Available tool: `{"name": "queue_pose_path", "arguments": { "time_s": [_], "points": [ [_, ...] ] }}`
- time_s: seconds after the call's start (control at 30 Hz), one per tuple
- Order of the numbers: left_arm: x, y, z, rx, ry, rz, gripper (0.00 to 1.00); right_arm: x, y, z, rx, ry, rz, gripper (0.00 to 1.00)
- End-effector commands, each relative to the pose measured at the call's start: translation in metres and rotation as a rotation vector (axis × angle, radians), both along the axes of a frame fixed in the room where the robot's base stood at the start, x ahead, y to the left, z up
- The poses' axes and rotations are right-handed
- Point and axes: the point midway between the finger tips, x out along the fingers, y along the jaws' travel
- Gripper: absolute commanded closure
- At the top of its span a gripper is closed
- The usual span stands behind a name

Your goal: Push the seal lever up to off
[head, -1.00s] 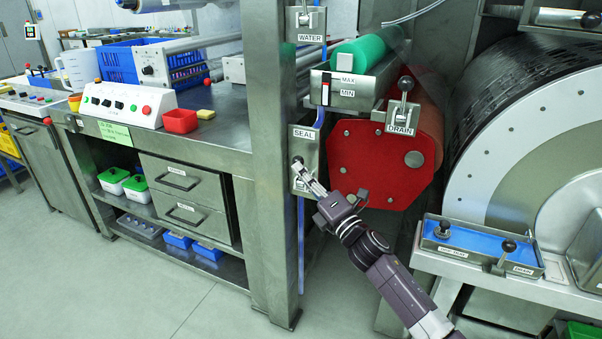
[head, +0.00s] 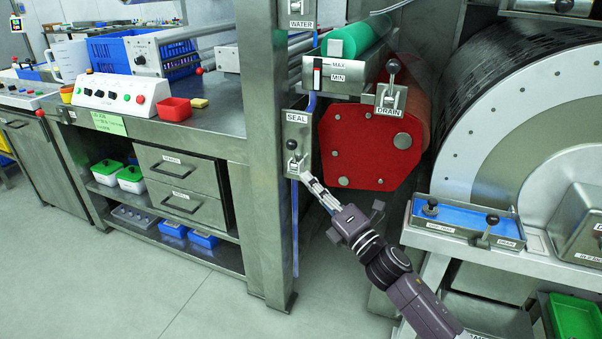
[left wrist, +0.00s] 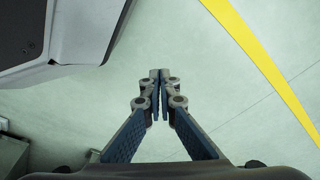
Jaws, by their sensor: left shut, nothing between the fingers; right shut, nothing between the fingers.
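The seal lever (head: 292,145) is on a small metal plate labelled SEAL (head: 297,118), fixed to the steel post. Its black knob stands at the upper end and the lever points up. My right gripper (head: 304,172) comes in from the lower right and is shut and empty. Its fingertips are just below and right of the knob, near the plate's lower part; I cannot tell whether they touch the lever. My left gripper (left wrist: 158,76) shows only in the left wrist view, shut and empty above the pale floor.
A red roller end plate (head: 365,150) and the DRAIN lever (head: 392,68) are right of the seal plate. The steel post (head: 262,200) is to its left. A blue hose (head: 295,220) runs down below it. A control box with two levers (head: 465,222) stands at the lower right.

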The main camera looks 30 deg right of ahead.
Motion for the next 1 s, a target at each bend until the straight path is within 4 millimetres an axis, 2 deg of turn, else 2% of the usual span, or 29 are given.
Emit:
{"name": "queue_pose_path", "arguments": {
  "time_s": [0.1,0.23,0.8,0.93,1.0],
  "points": [
    [0.000,0.000,0.000,0.000,0.000,0.000,1.00,-0.012,0.000,-0.002,0.001,0.001,0.001,1.00],
    [0.001,0.000,0.000,0.000,-0.001,0.000,1.00,-0.017,-0.001,-0.002,0.000,0.000,0.000,1.00],
    [0.001,-0.001,0.001,-0.002,-0.002,0.001,1.00,-0.018,-0.001,-0.002,0.003,0.002,-0.001,1.00],
    [0.009,-0.003,0.012,-0.004,-0.012,0.002,1.00,-0.020,-0.002,-0.014,0.088,0.047,-0.023,1.00],
    [0.016,-0.003,0.027,-0.004,-0.020,0.003,1.00,-0.024,-0.003,-0.031,0.199,0.109,-0.056,1.00]
  ]
}}
